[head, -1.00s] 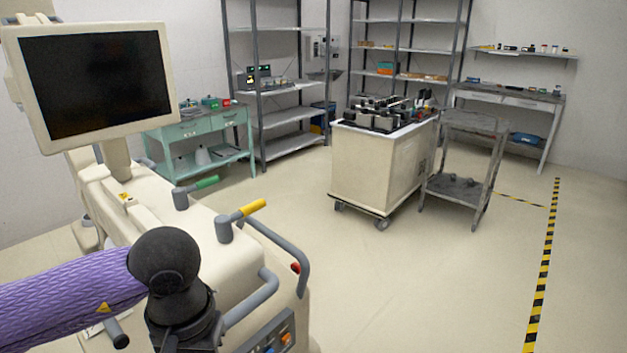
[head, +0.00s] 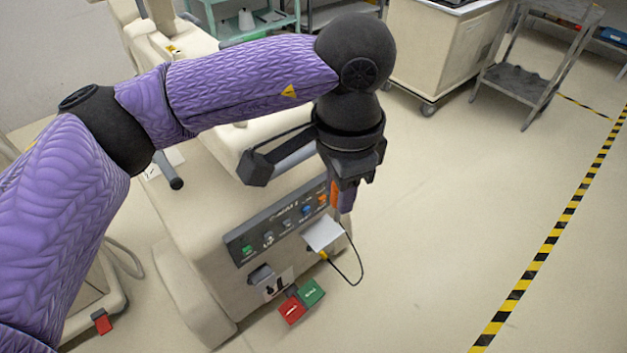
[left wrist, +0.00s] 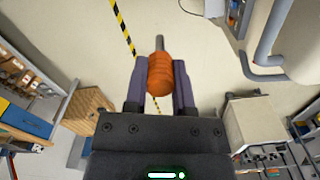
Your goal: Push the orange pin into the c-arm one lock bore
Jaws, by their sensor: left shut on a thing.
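My left gripper (head: 343,200) points down beside the front panel of the cream c-arm base (head: 205,235). It is shut on the orange pin (head: 334,196). In the left wrist view the pin's ribbed orange handle (left wrist: 160,75) sits between the two fingers, with a grey shaft sticking out beyond them. The dark control panel (head: 285,222) reads like "C-ARM 1" and carries several coloured buttons. I cannot make out the lock bore for certain. My right gripper is in neither view.
A white card (head: 323,234) and a black cable (head: 357,268) hang near the panel's right end. A red tag (head: 292,309) and a green tag (head: 311,292) hang below. A cream cart (head: 440,55) and a grey cart (head: 515,80) stand behind; the floor on the right is clear.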

